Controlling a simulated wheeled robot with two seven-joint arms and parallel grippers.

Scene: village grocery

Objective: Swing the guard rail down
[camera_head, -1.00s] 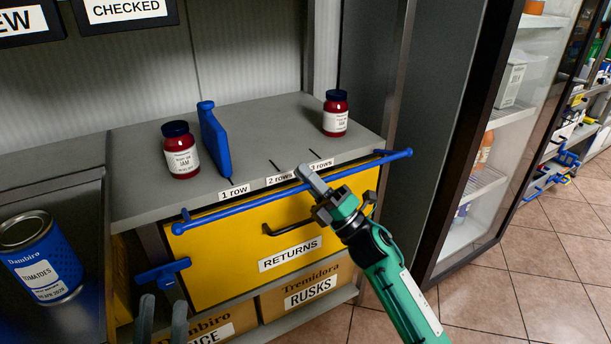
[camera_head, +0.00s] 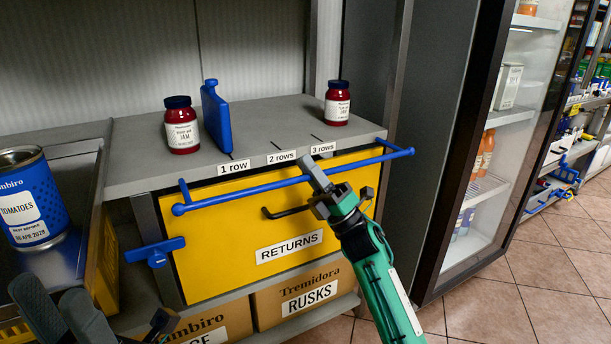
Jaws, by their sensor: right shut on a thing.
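The blue guard rail (camera_head: 245,193) runs along the front of the grey shelf, standing out from it on short end arms. It is just below the level of the shelf's front edge, in front of the yellow drawer's upper part. My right gripper (camera_head: 313,174), on a green arm, is shut on the rail right of its middle. Its fingertips hide a little of the bar. My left gripper (camera_head: 62,308) is at the lower left, empty, with its fingers apart, away from the rail.
Two red jam jars (camera_head: 181,126) (camera_head: 337,103) and a blue divider (camera_head: 216,117) stand on the shelf (camera_head: 270,120). The yellow RETURNS drawer (camera_head: 225,240) has a dark handle (camera_head: 287,212) close to my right gripper. A blue tomato can (camera_head: 32,200) stands left. A glass cabinet (camera_head: 480,150) is right.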

